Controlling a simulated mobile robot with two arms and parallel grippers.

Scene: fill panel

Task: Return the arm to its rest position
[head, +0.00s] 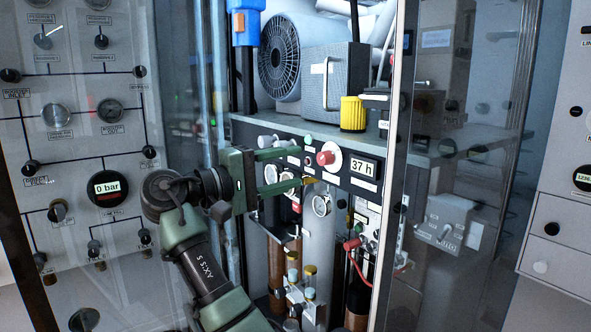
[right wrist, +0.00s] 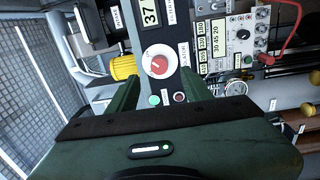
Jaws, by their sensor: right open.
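My right arm (head: 212,285), green and black, comes up from the bottom of the head view. Its green right gripper (head: 306,169) points right, toward the front of the fill panel (head: 352,188). The gripper is open, with nothing between the fingers. A red knob on a white dial (head: 327,158) lies just beyond the fingertips. In the right wrist view the open fingers (right wrist: 157,88) point at this red knob (right wrist: 159,64), with a gap between. A green button (right wrist: 154,100) and a red button (right wrist: 179,97) show between the fingers. My left gripper is not in view.
A glass door (head: 455,190) stands at the right of the panel. A gauge board (head: 75,130) fills the left. A yellow cap (head: 353,114) and a grey fan unit (head: 290,55) sit on the shelf above. Gauges, bottles and a red hose (head: 356,262) crowd below the gripper.

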